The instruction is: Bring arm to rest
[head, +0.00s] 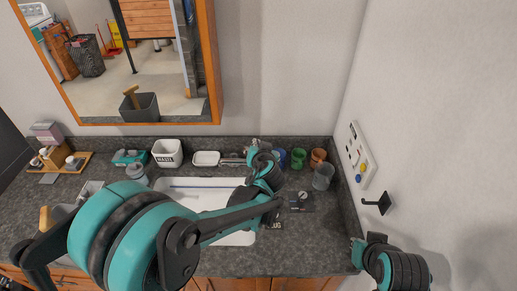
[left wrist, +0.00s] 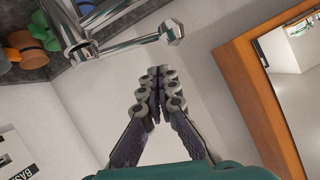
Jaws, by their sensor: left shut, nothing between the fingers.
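My left arm (head: 180,235) reaches from the lower left over the sink to the back of the counter. My left gripper (left wrist: 157,72) shows in the left wrist view with its two fingers together and nothing between them. In the head view my own wrist mostly hides it. A chrome faucet (left wrist: 120,40) is close beyond the fingertips in the left wrist view, up and to the left. Part of my right arm (head: 392,264) shows at the lower right of the head view, but its gripper does not show.
The white sink (head: 238,238) lies below my left arm. Coloured cups (head: 318,158), a white basket (head: 167,152) and a wooden tray (head: 80,163) stand along the back of the dark counter (head: 315,240). A wood-framed mirror (head: 212,60) hangs above. A wall hook (head: 377,203) juts out at right.

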